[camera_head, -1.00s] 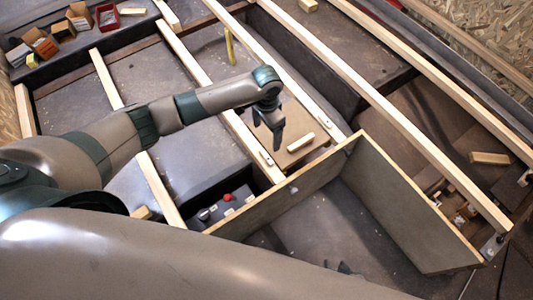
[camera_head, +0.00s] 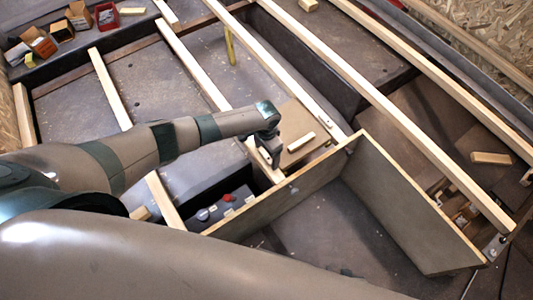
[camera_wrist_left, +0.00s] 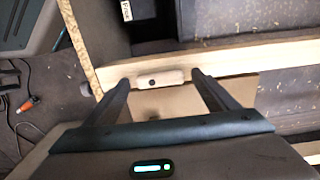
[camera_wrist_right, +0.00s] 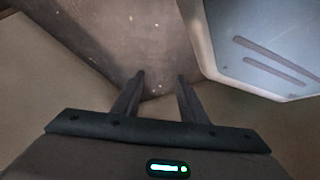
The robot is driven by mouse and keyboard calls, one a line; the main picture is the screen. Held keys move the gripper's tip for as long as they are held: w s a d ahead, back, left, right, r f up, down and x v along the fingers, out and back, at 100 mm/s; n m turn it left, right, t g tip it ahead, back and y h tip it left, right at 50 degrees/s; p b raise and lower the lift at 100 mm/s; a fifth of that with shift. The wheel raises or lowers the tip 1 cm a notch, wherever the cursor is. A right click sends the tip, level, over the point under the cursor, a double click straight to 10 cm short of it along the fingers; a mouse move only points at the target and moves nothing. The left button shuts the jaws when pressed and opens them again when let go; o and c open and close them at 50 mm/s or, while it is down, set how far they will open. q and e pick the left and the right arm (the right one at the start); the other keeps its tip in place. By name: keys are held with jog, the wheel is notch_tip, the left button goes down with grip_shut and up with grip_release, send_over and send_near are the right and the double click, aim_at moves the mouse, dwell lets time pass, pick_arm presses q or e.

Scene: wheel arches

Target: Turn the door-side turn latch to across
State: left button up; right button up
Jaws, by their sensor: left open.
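A small pale wooden turn latch with a dark screw (camera_wrist_left: 148,82) shows in the left wrist view. It lies lengthwise along a wooden batten (camera_wrist_left: 225,57), beside a brown board (camera_wrist_left: 180,101). My left gripper (camera_wrist_left: 161,76) is open, with one finger towards each end of the latch; I cannot tell whether they touch it. In the head view my left gripper (camera_head: 270,158) is over the batten and largely hides this latch. Another small latch-like piece (camera_head: 327,122) lies on the batten across the board. My right gripper (camera_wrist_right: 160,82) is open and empty.
The brown board (camera_head: 291,122) carries a pale wooden bar (camera_head: 301,142). An upright panel (camera_head: 290,190) stands close in front of my left gripper. A grey box with a red knob (camera_head: 228,198) sits below. Long battens cross the frame, and small boxes (camera_head: 80,15) stand top left.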

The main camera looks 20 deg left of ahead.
pick_arm(q)
jog(key=shift+f, duration=0.15)
pick_arm(e)
jog(key=shift+w+d, duration=0.15)
jog(key=shift+d, duration=0.2)
